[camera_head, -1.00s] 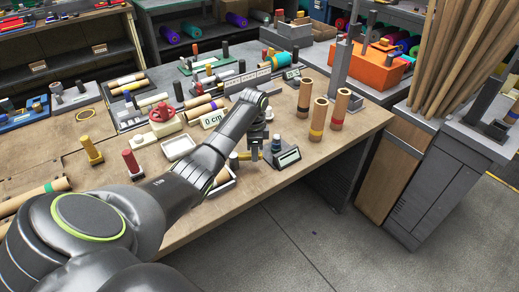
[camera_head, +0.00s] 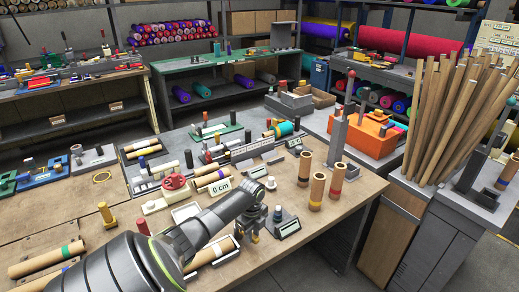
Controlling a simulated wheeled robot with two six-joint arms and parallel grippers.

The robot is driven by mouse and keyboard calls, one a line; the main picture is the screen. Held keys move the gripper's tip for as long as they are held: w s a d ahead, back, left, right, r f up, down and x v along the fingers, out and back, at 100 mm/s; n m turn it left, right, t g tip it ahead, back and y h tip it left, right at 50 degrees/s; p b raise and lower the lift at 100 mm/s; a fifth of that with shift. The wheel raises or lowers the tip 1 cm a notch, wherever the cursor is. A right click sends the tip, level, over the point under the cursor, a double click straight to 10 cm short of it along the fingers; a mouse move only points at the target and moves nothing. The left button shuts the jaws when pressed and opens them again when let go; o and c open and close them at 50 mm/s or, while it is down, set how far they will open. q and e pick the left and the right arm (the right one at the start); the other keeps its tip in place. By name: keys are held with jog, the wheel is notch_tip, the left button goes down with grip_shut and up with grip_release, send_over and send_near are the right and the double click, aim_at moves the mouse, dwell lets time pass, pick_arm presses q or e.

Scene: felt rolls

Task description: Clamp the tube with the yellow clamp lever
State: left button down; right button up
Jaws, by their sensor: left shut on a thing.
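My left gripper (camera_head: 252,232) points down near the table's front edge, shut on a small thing. A bit of yellow (camera_head: 255,238) shows at its fingertips; it may be the yellow clamp lever, but the fingers and arm hide most of it. A cardboard tube (camera_head: 213,251) lies just left of the gripper, partly behind my arm. My right gripper is not in view.
Three upright cardboard tubes (camera_head: 317,188) stand right of the gripper. A small display box (camera_head: 288,228) is close beside it. A "0 cm" sign (camera_head: 221,188) and a red wheel (camera_head: 174,182) stand behind my arm. Tubes (camera_head: 45,259) lie at the front left.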

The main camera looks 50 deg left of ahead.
pick_arm(q)
jog(key=shift+s+m, duration=0.65)
jog(key=shift+m, duration=0.35)
jog(key=shift+s+m+p, duration=0.3)
jog(key=shift+m+p, duration=0.05)
jog(key=shift+m, duration=0.25)
jog(key=c, duration=1.2)
grip_release()
jog(key=shift+s, duration=0.1)
notch_tip(320, 180, up, 17)
jog(key=b, duration=0.2)
jog(key=shift+r, duration=0.2)
